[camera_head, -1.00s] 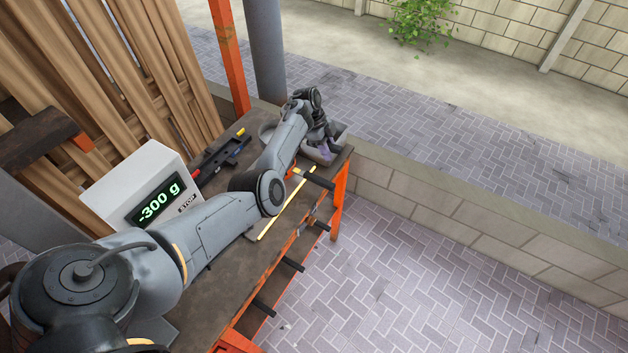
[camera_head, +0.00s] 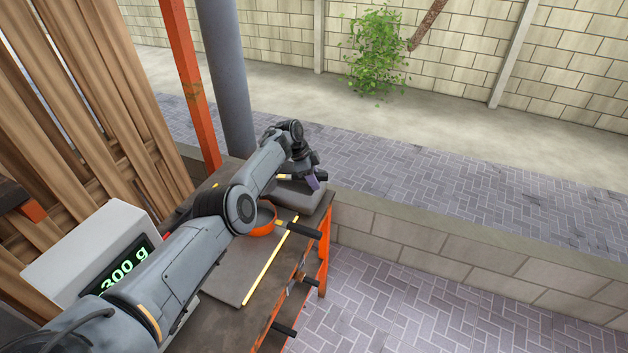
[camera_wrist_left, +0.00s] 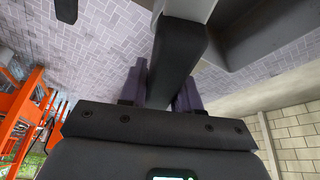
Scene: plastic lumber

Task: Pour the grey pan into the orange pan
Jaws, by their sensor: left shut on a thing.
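The orange pan (camera_head: 262,221) sits on the bench, partly hidden behind my left arm. Its dark handle (camera_head: 304,231) points right over the bench's front edge. My left gripper (camera_head: 314,182) is at the far end of the bench, beyond the orange pan. In the left wrist view my left gripper (camera_wrist_left: 162,92) is shut on the dark handle (camera_wrist_left: 176,58) of the grey pan. The grey pan (camera_head: 298,196) shows as a grey shape below the gripper, and part of its body (camera_wrist_left: 262,38) shows in the wrist view. Its contents are not visible. My right gripper is out of view.
A white scale display (camera_head: 92,248) reading 300 g stands at the left, partly covered by my arm. A grey board with a yellow edge (camera_head: 270,262) lies on the bench. An orange post (camera_head: 190,85) and grey column (camera_head: 224,80) rise behind. Wooden planks lean left.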

